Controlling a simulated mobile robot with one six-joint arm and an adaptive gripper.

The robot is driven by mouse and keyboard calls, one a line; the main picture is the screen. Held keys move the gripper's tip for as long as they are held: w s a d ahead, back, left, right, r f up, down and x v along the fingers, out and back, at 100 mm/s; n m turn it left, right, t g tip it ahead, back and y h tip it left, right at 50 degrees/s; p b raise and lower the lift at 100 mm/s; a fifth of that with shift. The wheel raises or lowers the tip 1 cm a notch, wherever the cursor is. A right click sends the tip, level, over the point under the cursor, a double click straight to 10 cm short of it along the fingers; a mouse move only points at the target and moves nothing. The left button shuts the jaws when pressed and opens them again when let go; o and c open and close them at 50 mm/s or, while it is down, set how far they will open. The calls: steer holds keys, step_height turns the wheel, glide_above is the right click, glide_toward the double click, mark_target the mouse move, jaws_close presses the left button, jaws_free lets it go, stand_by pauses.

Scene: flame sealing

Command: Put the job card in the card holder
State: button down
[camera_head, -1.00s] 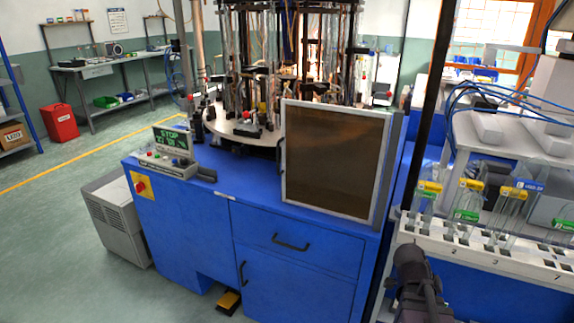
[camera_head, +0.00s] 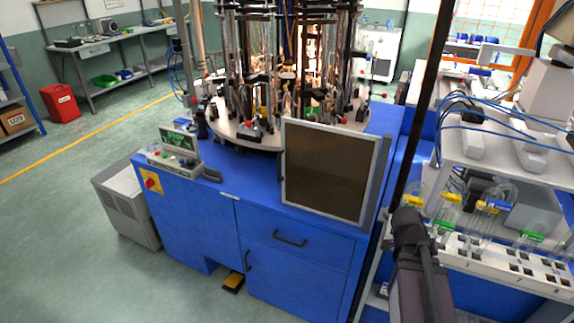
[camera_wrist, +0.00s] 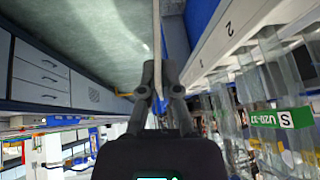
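In the head view my gripper (camera_head: 408,217) is a dark shape at the right, in front of the white tube rack and close to the blue machine's right edge. In the wrist view my gripper (camera_wrist: 160,72) has its two dark fingers close together. A thin pale strip (camera_wrist: 156,35) runs up from between the fingers to the top edge. I cannot tell whether it is a card seen edge-on in the fingers or something behind them. I cannot make out a job card or a card holder for certain in either view.
A white rack (camera_head: 512,277) with glass tubes and coloured tags stands at the right; its numbered edge (camera_wrist: 222,38) is close in the wrist view. A dark upright post (camera_head: 424,120) stands behind my gripper. The blue machine (camera_head: 300,278) carries a framed brown panel (camera_head: 326,172) and a small display (camera_head: 178,141).

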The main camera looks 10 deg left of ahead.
step_height(320, 180, up, 6)
steer(key=p, duration=0.5)
steer(key=shift+r, duration=0.25)
steer(key=shift+a, duration=0.1)
